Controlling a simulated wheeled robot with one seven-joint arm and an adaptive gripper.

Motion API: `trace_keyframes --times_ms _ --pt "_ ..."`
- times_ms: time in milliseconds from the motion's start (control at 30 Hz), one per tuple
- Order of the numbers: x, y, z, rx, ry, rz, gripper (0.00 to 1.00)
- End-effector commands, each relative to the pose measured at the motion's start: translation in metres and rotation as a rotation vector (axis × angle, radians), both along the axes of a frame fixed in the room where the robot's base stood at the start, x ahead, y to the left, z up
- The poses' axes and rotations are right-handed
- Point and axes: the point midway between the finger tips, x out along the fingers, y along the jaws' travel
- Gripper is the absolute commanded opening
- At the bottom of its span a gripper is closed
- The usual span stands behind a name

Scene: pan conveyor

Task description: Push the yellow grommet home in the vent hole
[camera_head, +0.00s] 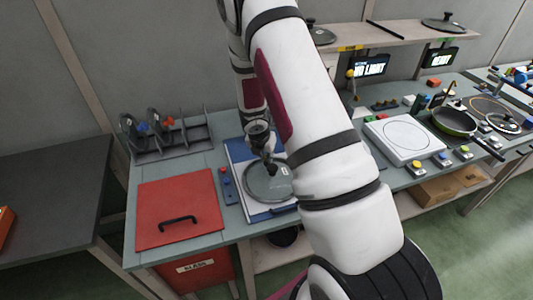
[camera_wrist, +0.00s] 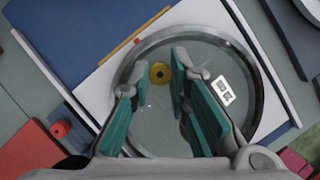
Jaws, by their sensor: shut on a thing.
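A round glass lid (camera_head: 262,187) with a grey rim lies flat on a blue and white board; in the wrist view the lid (camera_wrist: 155,125) fills the middle and carries a white label. The yellow grommet (camera_wrist: 160,73), a small ring with a dark centre, shows at the fingertips in the wrist view, close to the right finger. My gripper (camera_wrist: 152,85) is over the lid with its teal pads on either side, shut on the grommet; the contact itself is hard to see. In the head view my gripper (camera_head: 271,168) points down at the lid. I cannot make out the vent hole.
A red panel with a black handle (camera_head: 180,217) lies left of the board. A dark rack (camera_head: 170,137) holding lids stands behind it. Small red and blue buttons (camera_head: 226,180) sit between panel and board. A white hotplate (camera_head: 402,140) and a pan (camera_head: 455,121) are at the right.

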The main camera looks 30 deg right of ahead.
Motion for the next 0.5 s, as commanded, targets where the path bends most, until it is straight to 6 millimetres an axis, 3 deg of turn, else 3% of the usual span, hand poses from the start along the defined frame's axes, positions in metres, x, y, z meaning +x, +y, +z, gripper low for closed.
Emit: trace_keyframes --times_ms 433,467,500 --pt "-0.0010 0.0006 -0.0102 0.000 0.002 0.001 0.05" --pt "-0.0005 0.0004 -0.0098 0.001 0.001 0.000 0.24" --pt "-0.0005 0.0004 -0.0100 0.001 0.001 0.000 0.33"
